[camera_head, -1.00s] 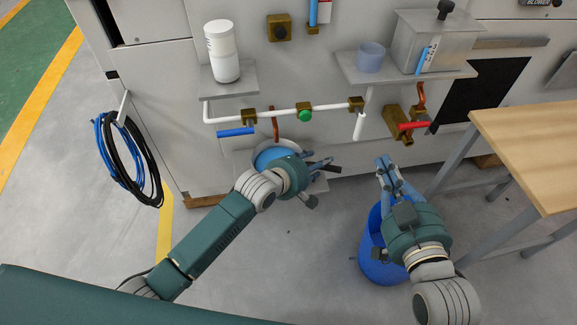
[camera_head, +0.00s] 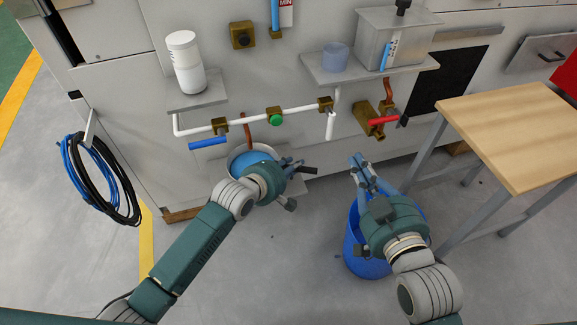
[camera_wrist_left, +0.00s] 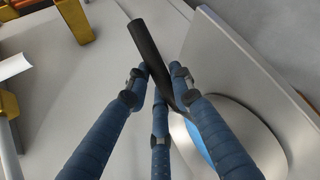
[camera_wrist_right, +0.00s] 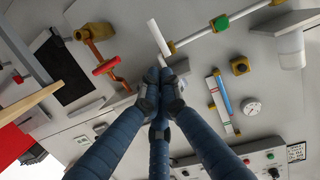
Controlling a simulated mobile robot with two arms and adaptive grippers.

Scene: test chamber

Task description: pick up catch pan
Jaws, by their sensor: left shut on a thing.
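The catch pan (camera_head: 243,158) is a round metal pan with blue liquid in it and a black handle. It sits on a low shelf under the white pipe and copper tube. My left gripper (camera_head: 294,166) is at its right side. In the left wrist view the fingers (camera_wrist_left: 157,90) are shut around the black handle (camera_wrist_left: 148,50), and the pan's rim and blue content (camera_wrist_left: 190,140) show behind the right finger. The arm hides part of the pan in the head view. My right gripper (camera_head: 361,164) is above the blue bucket (camera_head: 358,250), its fingertips close together and empty.
A wooden table (camera_head: 515,135) stands at the right. Above the pan runs a white pipe (camera_head: 290,114) with valves. Shelves hold a white bottle (camera_head: 186,62), a clear cup (camera_head: 336,56) and a grey tank (camera_head: 385,38). Coiled hoses (camera_head: 100,180) hang at the left. Floor in front is partly clear.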

